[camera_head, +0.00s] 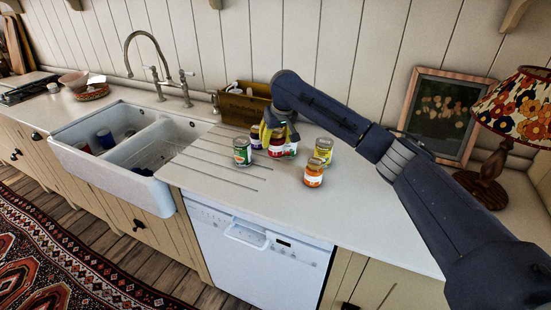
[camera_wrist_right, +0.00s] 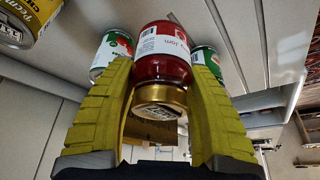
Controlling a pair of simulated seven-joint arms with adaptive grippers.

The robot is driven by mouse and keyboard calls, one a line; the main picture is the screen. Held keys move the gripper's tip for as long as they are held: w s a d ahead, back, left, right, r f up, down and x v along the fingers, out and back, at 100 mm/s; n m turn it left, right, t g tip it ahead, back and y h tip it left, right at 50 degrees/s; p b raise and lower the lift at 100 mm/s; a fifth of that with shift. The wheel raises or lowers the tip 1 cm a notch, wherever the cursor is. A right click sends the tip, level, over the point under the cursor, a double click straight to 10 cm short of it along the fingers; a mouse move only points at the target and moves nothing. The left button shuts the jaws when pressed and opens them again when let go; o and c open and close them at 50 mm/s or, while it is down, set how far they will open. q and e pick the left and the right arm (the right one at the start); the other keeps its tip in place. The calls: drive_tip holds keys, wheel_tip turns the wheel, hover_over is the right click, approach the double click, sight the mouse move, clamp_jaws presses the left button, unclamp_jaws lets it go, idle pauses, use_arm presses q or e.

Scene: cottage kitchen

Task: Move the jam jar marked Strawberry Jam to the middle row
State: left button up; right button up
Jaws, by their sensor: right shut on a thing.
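My right gripper (camera_head: 277,137) reaches down from behind among the jars on the white worktop. Its yellow fingers are shut on a red jam jar (camera_head: 276,149). In the right wrist view the red jar (camera_wrist_right: 165,67) has a gold lid and a white label, of which only part of the lettering, ending in "Jam", shows. The fingers sit on either side of the lid end. Whether the jar is lifted or touches the worktop, I cannot tell. My left gripper is out of view.
A green-labelled can (camera_head: 242,152) stands left of the held jar, with a purple jar (camera_head: 256,139) behind it. An orange jar (camera_head: 313,174) and a yellow-green can (camera_head: 324,149) stand right. A wooden crate (camera_head: 236,110) is at the wall. The worktop front is clear.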

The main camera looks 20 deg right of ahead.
sight(279, 141)
drive_tip(key=shift+f, duration=4)
drive_tip(key=shift+f, duration=0.1)
drive_tip(key=o, duration=1.5)
drive_tip(key=v, duration=1.2)
